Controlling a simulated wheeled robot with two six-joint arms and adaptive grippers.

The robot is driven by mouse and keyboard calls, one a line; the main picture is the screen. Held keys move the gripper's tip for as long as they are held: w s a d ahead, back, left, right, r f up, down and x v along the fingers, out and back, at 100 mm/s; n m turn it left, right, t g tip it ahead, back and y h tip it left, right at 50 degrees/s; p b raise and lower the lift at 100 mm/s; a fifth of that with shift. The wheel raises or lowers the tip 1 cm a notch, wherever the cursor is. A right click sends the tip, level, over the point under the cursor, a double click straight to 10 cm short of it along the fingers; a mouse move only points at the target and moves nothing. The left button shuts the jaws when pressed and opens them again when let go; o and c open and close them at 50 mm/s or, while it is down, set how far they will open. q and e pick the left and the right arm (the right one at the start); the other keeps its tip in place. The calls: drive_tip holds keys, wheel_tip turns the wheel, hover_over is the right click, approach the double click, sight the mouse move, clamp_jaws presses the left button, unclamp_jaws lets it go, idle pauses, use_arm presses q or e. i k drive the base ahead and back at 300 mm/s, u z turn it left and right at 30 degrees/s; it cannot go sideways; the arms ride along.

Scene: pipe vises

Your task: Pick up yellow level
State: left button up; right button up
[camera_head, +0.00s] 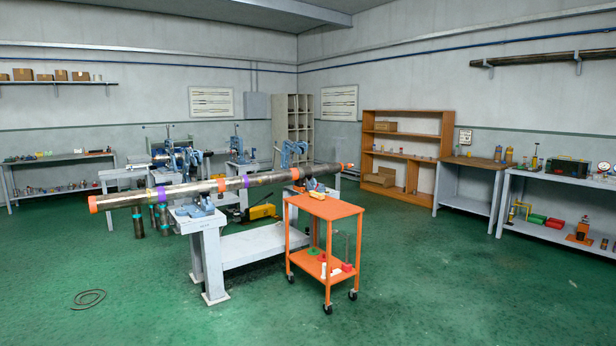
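A small yellow object (317,195) lies at the back left of the top of the orange cart (343,209). It may be the yellow level, but it is too small to be sure. A larger yellow item (262,211) sits low, behind the white bench and left of the cart. Neither of my grippers shows in the head view, so nothing is seen near the cart.
A long pipe (262,180) with coloured bands rests in blue vises on a white bench (262,243), left of the cart. A coiled cable (88,298) lies on the floor. The green floor (440,280) is clear in front and right.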

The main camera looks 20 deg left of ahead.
sight(313, 194)
drive_tip(key=z, duration=0.2)
drive_tip(key=i, duration=1.65)
drive_tip(key=z, duration=0.2)
drive_tip(key=i, duration=5.05)
drive_tip(key=u, duration=0.35)
drive_tip(key=i, duration=1.25)
drive_tip(key=u, duration=1.25)
drive_tip(key=i, duration=1)
drive_tip(key=u, duration=1.45)
drive_tip(key=i, duration=1.05)
drive_tip(key=u, duration=0.4)
